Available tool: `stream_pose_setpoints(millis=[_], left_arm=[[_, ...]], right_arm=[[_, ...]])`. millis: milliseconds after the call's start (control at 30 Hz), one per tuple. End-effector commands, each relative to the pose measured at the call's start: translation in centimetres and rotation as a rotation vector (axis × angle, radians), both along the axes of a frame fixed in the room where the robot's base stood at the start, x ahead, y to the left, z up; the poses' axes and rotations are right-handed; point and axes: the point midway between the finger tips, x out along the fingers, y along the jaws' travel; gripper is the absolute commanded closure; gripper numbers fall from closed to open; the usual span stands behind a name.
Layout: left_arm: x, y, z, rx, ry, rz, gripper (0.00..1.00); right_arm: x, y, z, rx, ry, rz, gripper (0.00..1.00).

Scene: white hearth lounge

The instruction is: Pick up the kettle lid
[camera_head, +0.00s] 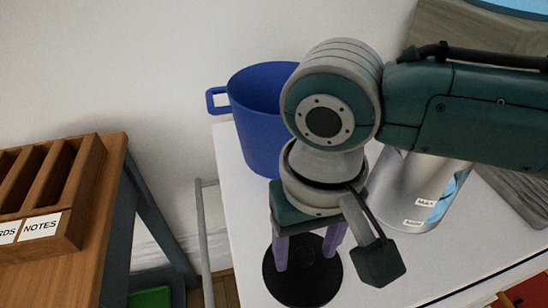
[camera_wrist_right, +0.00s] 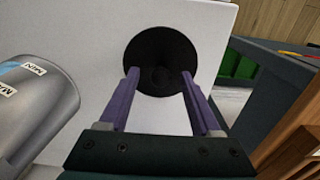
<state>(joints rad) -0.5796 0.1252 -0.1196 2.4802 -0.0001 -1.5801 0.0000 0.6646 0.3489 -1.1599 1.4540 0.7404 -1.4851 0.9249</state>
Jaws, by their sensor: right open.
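The kettle lid (camera_head: 300,290) is a black round disc lying flat on the white table top, below my right gripper. It also shows in the right wrist view (camera_wrist_right: 160,48), with a darker raised-looking centre. My right gripper (camera_head: 305,261) is open and points down over the lid, its two purple fingers apart on either side of the lid's middle. In the wrist view the fingertips (camera_wrist_right: 160,74) overlap the disc; I cannot tell if they touch it. The silver kettle (camera_head: 398,205) stands to the right, partly hidden by my right arm. My left gripper is not in view.
A blue pot (camera_head: 262,125) with a side handle stands behind the gripper. The white table (camera_head: 235,215) ends just left of the lid. A wooden organizer (camera_head: 75,190) sits on a separate desk at the left. Bare table lies between lid and kettle.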

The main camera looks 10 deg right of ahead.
Motion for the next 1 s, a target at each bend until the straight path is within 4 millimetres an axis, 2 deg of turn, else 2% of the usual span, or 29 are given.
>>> stream_pose_setpoints(millis=[100, 667, 1000], left_arm=[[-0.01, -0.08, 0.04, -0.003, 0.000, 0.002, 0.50], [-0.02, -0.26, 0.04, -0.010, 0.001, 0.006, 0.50], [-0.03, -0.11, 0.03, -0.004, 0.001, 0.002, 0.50]], right_arm=[[-0.01, 0.03, 0.06, 0.000, 0.000, 0.001, 0.36], [-0.01, 0.04, 0.08, 0.001, 0.000, 0.001, 0.99], [0.00, 0.04, 0.09, 0.001, 0.000, 0.001, 1.00]])
